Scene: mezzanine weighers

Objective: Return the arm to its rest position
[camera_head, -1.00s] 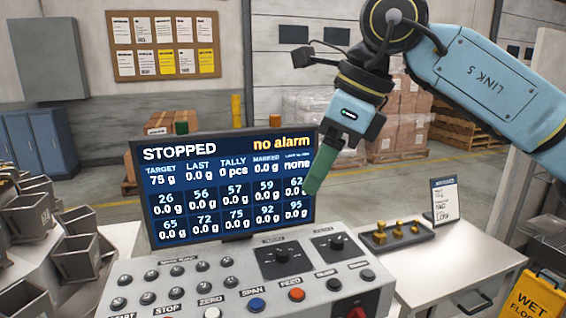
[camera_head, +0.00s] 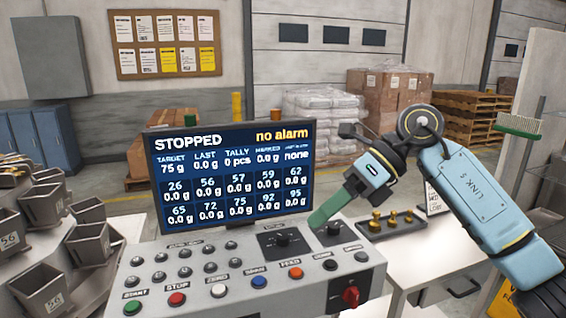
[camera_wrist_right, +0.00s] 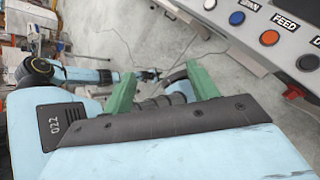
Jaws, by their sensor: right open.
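My right arm comes in from the right in the head view, and its gripper (camera_head: 318,219) hangs in front of the lower right corner of the screen, above the control panel. The gripper's green fingers point down and to the left. In the right wrist view the two green fingers (camera_wrist_right: 162,90) stand apart with nothing between them, so it is open and empty. Grey floor and part of my own body show beyond the fingers. My left gripper is not seen in the head view.
The control panel (camera_head: 207,270) has buttons, knobs and a red switch (camera_head: 350,296). The screen (camera_head: 230,180) reads STOPPED, no alarm. A tray of brass weights (camera_head: 390,226) lies on the white table (camera_head: 425,258) at right. Grey weigh buckets (camera_head: 40,290) stand at left.

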